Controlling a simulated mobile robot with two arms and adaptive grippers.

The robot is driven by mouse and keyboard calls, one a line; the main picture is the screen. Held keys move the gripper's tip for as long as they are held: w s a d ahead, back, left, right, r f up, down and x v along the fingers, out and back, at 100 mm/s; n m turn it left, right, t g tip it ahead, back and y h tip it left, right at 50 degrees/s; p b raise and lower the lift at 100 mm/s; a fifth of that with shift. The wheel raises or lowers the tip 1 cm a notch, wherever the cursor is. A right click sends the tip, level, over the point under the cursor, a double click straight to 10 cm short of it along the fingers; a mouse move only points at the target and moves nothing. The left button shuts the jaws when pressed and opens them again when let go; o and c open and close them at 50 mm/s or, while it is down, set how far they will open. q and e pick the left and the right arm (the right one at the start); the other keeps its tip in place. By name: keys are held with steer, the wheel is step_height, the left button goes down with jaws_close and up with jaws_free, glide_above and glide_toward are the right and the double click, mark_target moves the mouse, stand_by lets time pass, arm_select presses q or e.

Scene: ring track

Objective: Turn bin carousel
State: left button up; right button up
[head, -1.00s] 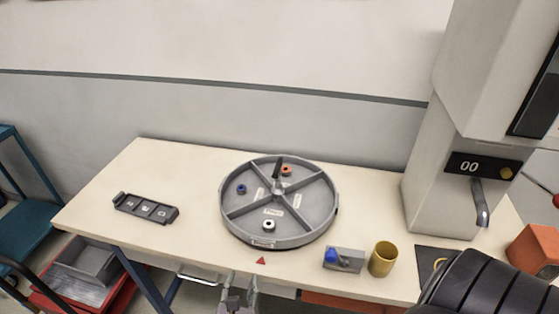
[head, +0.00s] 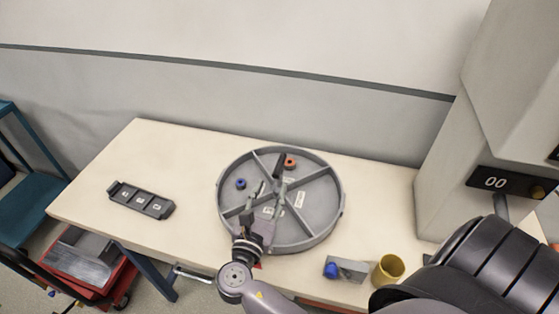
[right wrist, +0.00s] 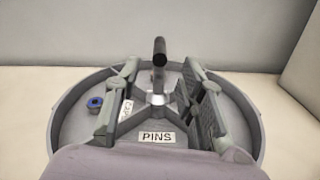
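The bin carousel (head: 338,214) is a round grey tray with spoke walls on the table. A black upright handle (head: 279,164) stands near its hub and also shows in the right wrist view (right wrist: 159,55). A blue ring (head: 241,183) and an orange-red ring (head: 290,163) lie in separate compartments. My right gripper (head: 270,197) is over the near part of the carousel. In the right wrist view its fingers (right wrist: 162,100) are spread, with the hub and handle seen between them and a PINS label (right wrist: 158,138) below. The gripper hides the front compartment. My left gripper is out of view.
A dark three-slot tray (head: 141,200) lies left on the table. A grey block with a blue part (head: 347,269) and a yellow cup (head: 388,270) stand at the front right. A tall grey machine (head: 445,185) stands at the right. Table between tray and carousel is clear.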

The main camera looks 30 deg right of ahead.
mark_target(279, 163)
steer(key=p+x, duration=0.2)
steer(key=x, duration=0.7)
steer(key=shift+w+d, duration=0.1)
steer(key=shift+w, duration=0.05)
steer(key=shift+w+d+f, duration=0.1)
steer(key=shift+w+d, duration=0.1)
steer(key=shift+d, duration=0.05)
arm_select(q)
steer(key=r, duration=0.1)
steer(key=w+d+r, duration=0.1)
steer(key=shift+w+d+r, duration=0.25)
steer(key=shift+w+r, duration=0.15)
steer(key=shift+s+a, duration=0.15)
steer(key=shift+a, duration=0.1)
arm_select(e)
jaws_close()
